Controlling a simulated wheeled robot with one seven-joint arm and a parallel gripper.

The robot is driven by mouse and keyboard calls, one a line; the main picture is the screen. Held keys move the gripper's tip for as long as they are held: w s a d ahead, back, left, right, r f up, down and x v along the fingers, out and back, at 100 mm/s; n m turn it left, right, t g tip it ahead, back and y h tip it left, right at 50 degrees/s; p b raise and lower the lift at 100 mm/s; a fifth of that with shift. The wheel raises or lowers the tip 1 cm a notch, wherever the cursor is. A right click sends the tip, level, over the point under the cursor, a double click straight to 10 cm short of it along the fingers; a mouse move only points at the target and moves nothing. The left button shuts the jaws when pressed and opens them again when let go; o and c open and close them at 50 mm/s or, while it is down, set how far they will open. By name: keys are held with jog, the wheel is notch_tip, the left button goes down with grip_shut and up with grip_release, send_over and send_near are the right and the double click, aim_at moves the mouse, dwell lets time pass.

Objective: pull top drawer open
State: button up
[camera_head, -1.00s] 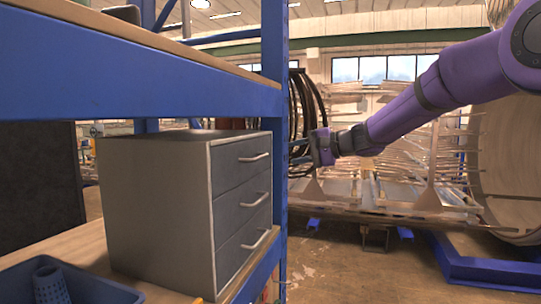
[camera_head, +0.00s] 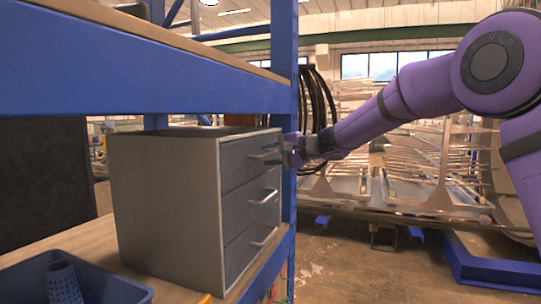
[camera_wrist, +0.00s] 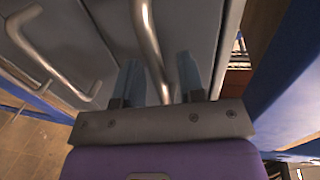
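A grey cabinet (camera_head: 165,205) with three dark drawer fronts stands on the shelf. All its drawers look closed. The top drawer (camera_head: 240,163) has a metal bar handle (camera_head: 262,155). My gripper (camera_head: 281,150) is at this handle, reaching in from the right. In the wrist view, my gripper (camera_wrist: 160,75) is open, with one bluish finger on each side of the top handle (camera_wrist: 151,45). Gaps show between the handle and both fingers. The handle of the drawer below (camera_wrist: 38,55) is at the left of the wrist view.
A blue shelf post (camera_head: 284,90) stands close behind my gripper, and a blue shelf beam (camera_head: 130,75) runs above the cabinet. A blue bin (camera_head: 100,285) with a perforated cup (camera_head: 64,283) sits at the front left.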

jog(key=shift+c, duration=0.4)
grip_shut()
jog(key=f+v, duration=0.2)
jog(key=v, duration=0.9)
jog(key=d+f+v, duration=0.1)
jog(key=f+v, duration=0.2)
jog(key=v, duration=0.9)
jog(key=shift+s+d, duration=0.2)
jog(key=shift+s, duration=0.05)
jog(key=shift+r, duration=0.1)
jog(key=shift+o, duration=0.4)
grip_release()
